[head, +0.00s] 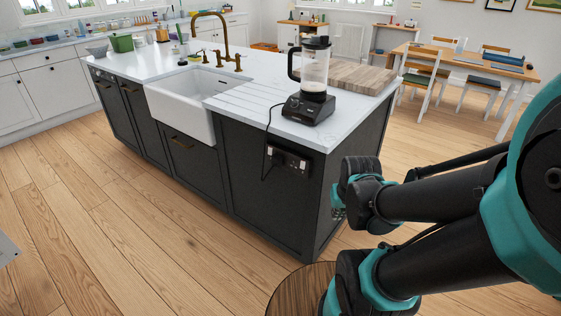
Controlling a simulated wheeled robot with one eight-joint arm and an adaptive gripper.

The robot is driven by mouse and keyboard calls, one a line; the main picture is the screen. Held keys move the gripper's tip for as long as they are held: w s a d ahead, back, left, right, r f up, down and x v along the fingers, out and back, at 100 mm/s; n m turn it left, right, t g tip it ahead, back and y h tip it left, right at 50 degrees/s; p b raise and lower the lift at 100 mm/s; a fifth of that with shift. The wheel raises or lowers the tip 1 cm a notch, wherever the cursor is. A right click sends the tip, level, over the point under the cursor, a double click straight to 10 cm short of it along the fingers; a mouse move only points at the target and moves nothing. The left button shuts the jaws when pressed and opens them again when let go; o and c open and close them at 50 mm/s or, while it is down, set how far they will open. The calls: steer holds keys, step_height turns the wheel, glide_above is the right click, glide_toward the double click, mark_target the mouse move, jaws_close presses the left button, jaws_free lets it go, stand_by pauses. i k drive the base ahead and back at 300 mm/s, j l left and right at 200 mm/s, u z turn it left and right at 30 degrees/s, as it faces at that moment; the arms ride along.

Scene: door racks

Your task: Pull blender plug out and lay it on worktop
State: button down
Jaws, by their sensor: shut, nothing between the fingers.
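The blender (314,80) stands upright near the front corner of the white worktop (257,92), with a clear jug on a black base. Its black cord (266,135) hangs over the edge and loops down beside a black socket panel (290,161) on the dark island's end. The dark blender plug (275,157) appears to sit at the panel's left side; it is small and hard to tell from the panel. My arm's teal and black links fill the right side. I cannot make out my gripper or its fingers.
A wooden board (348,76) lies behind the blender. A white sink (180,105) and brass tap (212,35) are to the left. The worktop between sink and blender looks clear. A round wooden top (290,290) is at the bottom. Floor is open on the left.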

mark_target(276, 160)
steer(key=u, duration=1.55)
steer(key=k+j, duration=0.15)
steer(key=k, duration=0.2)
steer(key=k+j, duration=0.15)
steer(key=k, duration=0.25)
